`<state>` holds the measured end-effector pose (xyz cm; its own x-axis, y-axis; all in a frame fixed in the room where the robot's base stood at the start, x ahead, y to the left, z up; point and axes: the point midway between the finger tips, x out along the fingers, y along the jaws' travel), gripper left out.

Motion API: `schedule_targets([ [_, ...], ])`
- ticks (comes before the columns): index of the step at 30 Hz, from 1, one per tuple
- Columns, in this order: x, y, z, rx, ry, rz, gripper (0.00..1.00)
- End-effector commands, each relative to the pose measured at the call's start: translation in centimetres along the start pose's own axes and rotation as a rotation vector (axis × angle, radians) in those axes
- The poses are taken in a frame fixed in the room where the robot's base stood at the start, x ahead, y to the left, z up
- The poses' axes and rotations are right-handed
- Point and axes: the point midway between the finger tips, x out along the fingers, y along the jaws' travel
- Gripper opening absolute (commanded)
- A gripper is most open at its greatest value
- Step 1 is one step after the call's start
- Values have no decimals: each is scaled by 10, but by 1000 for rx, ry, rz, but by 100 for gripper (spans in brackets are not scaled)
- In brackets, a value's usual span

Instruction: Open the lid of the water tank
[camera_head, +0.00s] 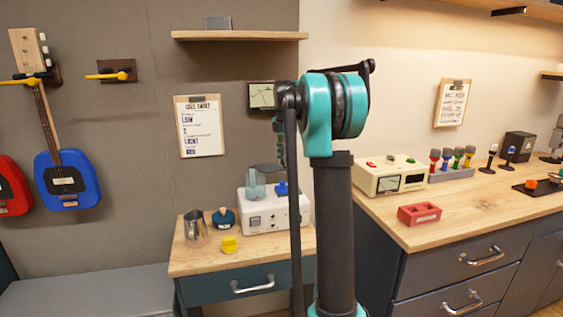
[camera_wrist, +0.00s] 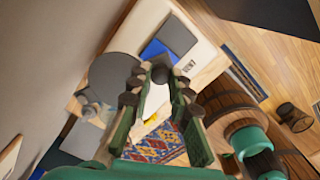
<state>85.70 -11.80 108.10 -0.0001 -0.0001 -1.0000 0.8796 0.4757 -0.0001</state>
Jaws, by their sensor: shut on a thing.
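The white machine (camera_head: 262,212) stands on the small wooden table, with a translucent bluish water tank (camera_head: 256,185) at its back left. A dark grey flat lid (camera_head: 268,168) shows above the tank and looks lifted or tilted; my arm partly hides this area. In the wrist view, my gripper (camera_wrist: 148,78) has its two fingertips close together over the machine, beside a grey rounded panel (camera_wrist: 118,68) that seems to be the lid. It is shut on the lid, though the contact itself is hard to see. A blue part (camera_head: 281,188) sits on the machine's top.
A metal pitcher (camera_head: 195,229), a dark teal tamper-like object (camera_head: 223,218) and a yellow block (camera_head: 230,244) stand left of the machine. A wall shelf (camera_head: 240,36) hangs above. The long counter (camera_head: 470,205) at right holds a meter box (camera_head: 389,178) and a red tray (camera_head: 419,214).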

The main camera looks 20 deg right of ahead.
Motion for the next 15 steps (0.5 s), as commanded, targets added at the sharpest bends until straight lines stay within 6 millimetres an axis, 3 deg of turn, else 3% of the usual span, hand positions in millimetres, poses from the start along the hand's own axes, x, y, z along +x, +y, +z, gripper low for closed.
schedule_targets([
  [15,0,16,19,-190,0,0,0],
])
